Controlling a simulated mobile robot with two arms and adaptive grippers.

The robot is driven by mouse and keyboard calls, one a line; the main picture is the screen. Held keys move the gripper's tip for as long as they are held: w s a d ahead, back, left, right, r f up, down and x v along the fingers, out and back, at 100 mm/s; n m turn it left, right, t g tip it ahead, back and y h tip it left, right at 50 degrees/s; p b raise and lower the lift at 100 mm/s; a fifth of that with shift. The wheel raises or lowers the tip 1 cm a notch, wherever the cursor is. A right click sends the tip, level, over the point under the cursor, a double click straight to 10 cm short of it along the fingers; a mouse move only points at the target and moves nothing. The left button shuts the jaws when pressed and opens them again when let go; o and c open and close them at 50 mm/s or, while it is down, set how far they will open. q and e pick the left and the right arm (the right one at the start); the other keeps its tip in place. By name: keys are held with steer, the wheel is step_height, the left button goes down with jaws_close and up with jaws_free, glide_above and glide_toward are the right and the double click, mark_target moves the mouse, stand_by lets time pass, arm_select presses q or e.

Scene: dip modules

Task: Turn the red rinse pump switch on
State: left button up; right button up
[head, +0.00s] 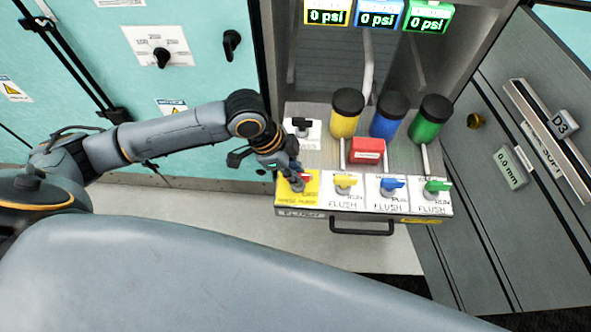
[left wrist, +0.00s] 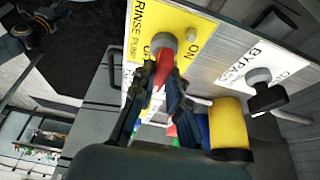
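The rinse pump switch is a red lever (left wrist: 162,77) on a grey round stem, on a yellow plate (left wrist: 190,22) lettered RINSE PUMP. In the head view its yellow plate (head: 285,190) is at the left end of the front row of switches, and the red lever is partly hidden by my gripper. My left gripper (head: 291,178) is over this plate. In the left wrist view, the black fingers (left wrist: 161,76) are drawn together with the red lever between their tips. The ON label shows right of the stem; the other label is partly covered. My right gripper is not in view.
Yellow (head: 345,185), blue (head: 391,186) and green (head: 436,187) flush switches stand to the right. A black bypass switch (head: 301,126) is behind. Black-capped yellow, blue and green cylinders and a red block (head: 367,150) stand further back. A drawer handle (head: 362,230) is below.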

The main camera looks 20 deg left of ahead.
arm_select(q)
jaws_close()
steer(key=shift+r+p, duration=0.15)
steer(key=shift+p, duration=0.35)
steer(key=n+t+y+p, duration=0.1)
steer(key=n+p, duration=0.3)
steer(key=p, duration=0.2)
steer(key=n+t+y+p, duration=0.1)
steer(key=n+p, duration=0.3)
steer(key=p, duration=0.1)
steer(key=n+t+y+p, duration=0.1)
steer(key=n+p, duration=0.2)
steer(key=p, duration=0.3)
steer(key=shift+s+d+r+n+p, duration=0.15)
steer(key=shift+s+d+n+p, duration=0.15)
steer(key=shift+n, duration=0.1)
steer(key=n+y+p, duration=0.1)
steer(key=n+p, duration=0.1)
steer(key=n, duration=0.1)
steer(key=shift+d, duration=0.1)
steer(key=shift+w+f+n+y+p, duration=0.15)
steer(key=shift+n+y+p, duration=0.25)
steer(key=shift+n, duration=0.4)
steer(key=shift+s+f+n+y+p, duration=0.1)
steer(key=shift+n+y+p, duration=0.25)
steer(key=shift+n, duration=0.45)
steer(key=shift+w, duration=0.1)
steer(key=o, duration=0.7)
jaws_free()
steer(key=shift+o, duration=0.2)
